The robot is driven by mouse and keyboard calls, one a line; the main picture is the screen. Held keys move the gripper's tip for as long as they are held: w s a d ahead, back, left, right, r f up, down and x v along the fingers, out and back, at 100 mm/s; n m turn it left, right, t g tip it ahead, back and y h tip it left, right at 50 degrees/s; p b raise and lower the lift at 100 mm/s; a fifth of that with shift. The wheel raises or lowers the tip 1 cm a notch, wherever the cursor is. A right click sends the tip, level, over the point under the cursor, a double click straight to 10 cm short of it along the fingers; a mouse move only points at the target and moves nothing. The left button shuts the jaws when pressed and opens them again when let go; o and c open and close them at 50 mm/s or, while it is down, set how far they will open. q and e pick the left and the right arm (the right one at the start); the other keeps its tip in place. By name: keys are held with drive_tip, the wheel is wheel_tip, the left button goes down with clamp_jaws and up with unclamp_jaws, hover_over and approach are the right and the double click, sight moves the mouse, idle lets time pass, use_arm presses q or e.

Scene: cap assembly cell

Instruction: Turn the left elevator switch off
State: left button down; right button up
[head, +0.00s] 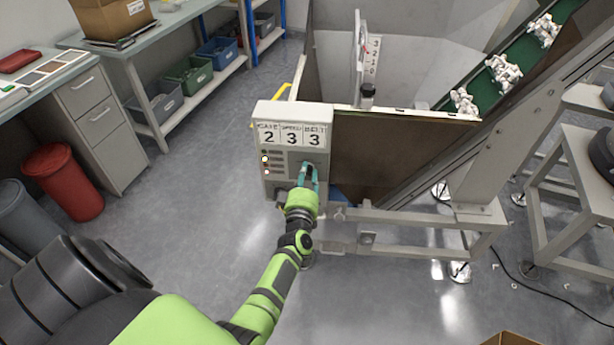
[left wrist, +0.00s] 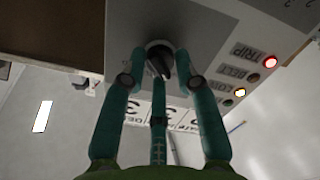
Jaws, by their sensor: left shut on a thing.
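The switch is a black rotary knob (left wrist: 160,62) on a pale grey control box (head: 285,108). In the left wrist view its grip ridge is slanted. My left gripper (head: 309,172) has teal fingers and reaches the box front from below. In the left wrist view the fingers (left wrist: 160,78) are closed around the knob, which is partly hidden in the head view. Beside it are a lit red lamp (left wrist: 270,62) marked TRIP, a dimmer amber lamp (left wrist: 253,78) and a lit yellow lamp (left wrist: 240,92). My right gripper is not in view.
The box carries number cards (head: 291,136) reading 2, 3, 3. Behind it are a hopper and a green inclined belt (head: 505,75) with white parts. A metal frame (head: 430,218) stands to the right. A red bin (head: 65,180) stands at left. Floor between is clear.

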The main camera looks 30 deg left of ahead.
use_arm(q)
drive_tip(key=shift+a+r, duration=0.4)
drive_tip(key=c, duration=1)
unclamp_jaws()
drive_tip(key=shift+f, duration=0.15)
drive_tip(key=v, duration=0.7)
drive_tip(key=shift+s+d, duration=0.15)
drive_tip(key=shift+s, duration=0.15)
